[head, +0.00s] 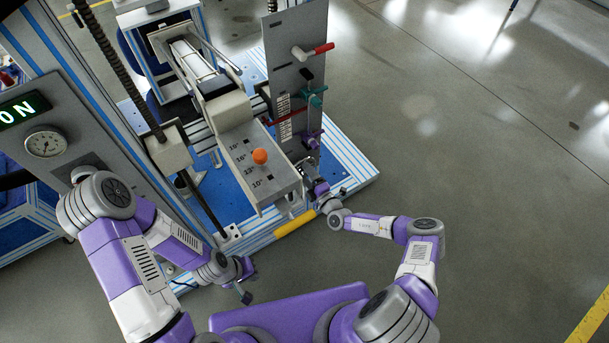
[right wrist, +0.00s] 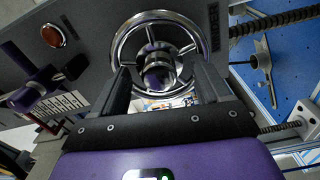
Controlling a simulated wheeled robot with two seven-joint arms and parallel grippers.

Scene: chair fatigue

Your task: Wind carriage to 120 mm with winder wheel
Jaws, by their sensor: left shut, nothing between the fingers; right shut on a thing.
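The winder wheel (right wrist: 119,47) is a chrome ring with spokes, facing my right gripper (right wrist: 163,82) in the right wrist view. The gripper's dark fingers stand apart on either side of the wheel's hub area, shut on the wheel; the exact contact is hard to see. In the head view my right gripper (head: 316,190) is at the lower end of the grey upright plate and the wheel is mostly hidden. A white millimetre scale (head: 283,104) is on that plate, beside a red bar; its numbers are unreadable. My left gripper (head: 245,296) is shut and empty, low at the front.
The machine has an angled grey plate with an orange knob (head: 260,156) and a yellow bar (head: 295,223) at its front. Floor at right is clear.

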